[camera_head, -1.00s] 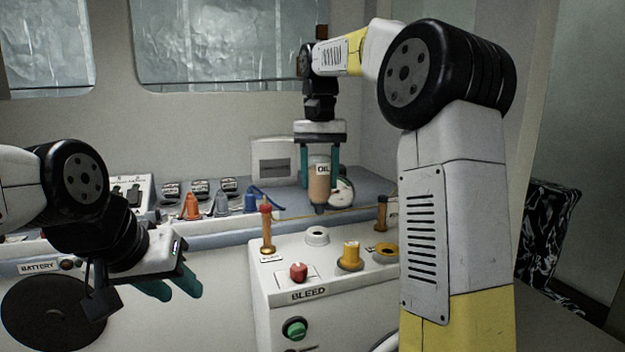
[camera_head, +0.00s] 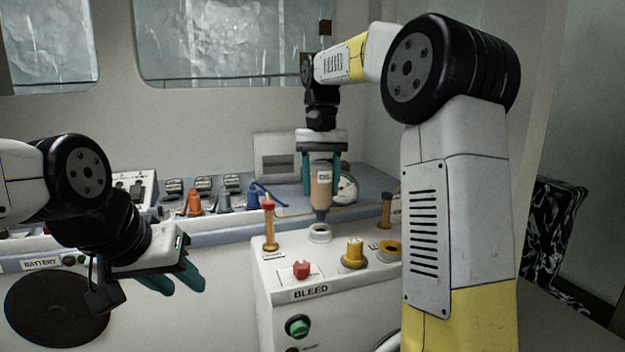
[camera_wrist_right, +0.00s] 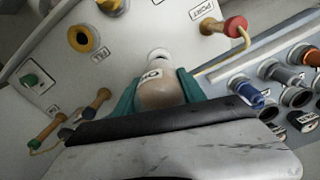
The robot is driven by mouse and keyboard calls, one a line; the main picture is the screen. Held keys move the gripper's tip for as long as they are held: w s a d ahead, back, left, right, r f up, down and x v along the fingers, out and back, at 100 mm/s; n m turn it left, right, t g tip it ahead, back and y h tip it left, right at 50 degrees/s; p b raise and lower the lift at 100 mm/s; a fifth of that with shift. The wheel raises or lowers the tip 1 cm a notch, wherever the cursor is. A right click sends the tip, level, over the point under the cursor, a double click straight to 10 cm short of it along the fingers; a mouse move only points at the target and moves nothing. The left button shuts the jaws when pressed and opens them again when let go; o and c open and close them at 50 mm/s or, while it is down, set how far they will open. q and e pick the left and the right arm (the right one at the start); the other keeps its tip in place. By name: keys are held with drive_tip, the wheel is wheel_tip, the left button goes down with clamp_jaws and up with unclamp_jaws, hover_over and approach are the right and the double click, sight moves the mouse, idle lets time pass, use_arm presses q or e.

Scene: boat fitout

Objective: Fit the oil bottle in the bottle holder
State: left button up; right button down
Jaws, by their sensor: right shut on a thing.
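The oil bottle (camera_head: 321,188), tan with a white OIL label, hangs neck down between the teal fingers of my right gripper (camera_head: 321,170), which is shut on it. In the right wrist view the bottle (camera_wrist_right: 160,93) hides part of the white ring (camera_wrist_right: 157,54). My left gripper (camera_head: 172,280) is at the lower left, away from the bottle; its finger gap is unclear.
On the white cabinet (camera_head: 285,329) stand a red-topped post (camera_head: 269,226), a red knob (camera_head: 301,270), a yellow knob (camera_head: 353,253), a yellow ring (camera_head: 389,251) and an orange post (camera_head: 386,211). Switches and coloured plugs line the shelf behind, left. A round gauge (camera_head: 347,188) is behind the bottle.

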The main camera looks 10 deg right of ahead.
sight(321, 163)
drive_tip(key=shift+f, duration=2.05)
drive_tip(key=shift+f, duration=0.1)
drive_tip(key=c, duration=0.6)
unclamp_jaws()
wheel_tip(321, 163, up, 8)
drive_tip(key=shift+f, duration=0.15)
